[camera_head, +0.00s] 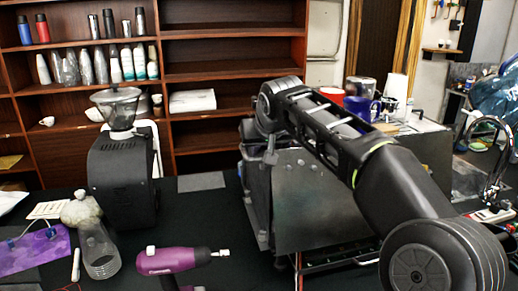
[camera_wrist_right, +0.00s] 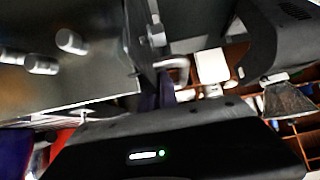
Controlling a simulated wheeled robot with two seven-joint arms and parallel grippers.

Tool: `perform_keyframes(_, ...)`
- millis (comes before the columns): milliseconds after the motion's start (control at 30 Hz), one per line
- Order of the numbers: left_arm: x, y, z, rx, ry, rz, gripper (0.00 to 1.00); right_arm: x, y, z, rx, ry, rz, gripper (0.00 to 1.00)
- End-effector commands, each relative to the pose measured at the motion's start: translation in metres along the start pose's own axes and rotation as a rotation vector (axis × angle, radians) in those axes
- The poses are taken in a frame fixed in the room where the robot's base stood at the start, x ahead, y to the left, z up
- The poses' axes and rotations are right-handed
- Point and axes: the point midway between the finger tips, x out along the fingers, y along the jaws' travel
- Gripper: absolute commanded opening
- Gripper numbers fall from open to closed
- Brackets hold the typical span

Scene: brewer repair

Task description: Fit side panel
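The brewer (camera_head: 325,200) is a dark metal box at the middle right of the table in the head view. A dark upright slab (camera_head: 256,200), which looks like the side panel, stands along its left side; I cannot tell whether it is seated or apart. My right arm reaches over the brewer from the right. My right gripper (camera_head: 270,157) points down at the slab's top edge, its fingertips mostly hidden. The right wrist view shows a steel surface with several round knobs (camera_wrist_right: 70,41) and a dark edge close to the gripper. Whether the fingers grip it is unclear. My left gripper is out of view.
A black grinder (camera_head: 122,180) with a clear hopper stands left of the brewer. A purple power driver (camera_head: 172,261) and a clear bottle (camera_head: 98,250) are at the front left. Mugs and cups (camera_head: 362,105) stand behind my right arm.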

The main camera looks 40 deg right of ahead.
Motion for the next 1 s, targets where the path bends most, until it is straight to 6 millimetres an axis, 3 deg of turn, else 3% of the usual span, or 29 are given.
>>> perform_keyframes(367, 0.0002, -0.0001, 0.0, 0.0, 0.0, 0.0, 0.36, -0.0015, 0.0016, -0.0018, 0.001, 0.005, 0.0, 0.0)
perform_keyframes(400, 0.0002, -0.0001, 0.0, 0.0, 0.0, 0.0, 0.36, -0.0014, 0.0016, -0.0017, 0.001, 0.005, 0.001, 0.07)
perform_keyframes(667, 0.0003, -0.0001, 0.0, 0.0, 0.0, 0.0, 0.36, -0.0004, 0.0016, -0.0004, 0.001, 0.001, 0.001, 0.28)
perform_keyframes(1000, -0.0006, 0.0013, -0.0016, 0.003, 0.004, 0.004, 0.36, 0.0014, 0.0018, 0.0018, 0.0, -0.005, 0.002, 0.29)
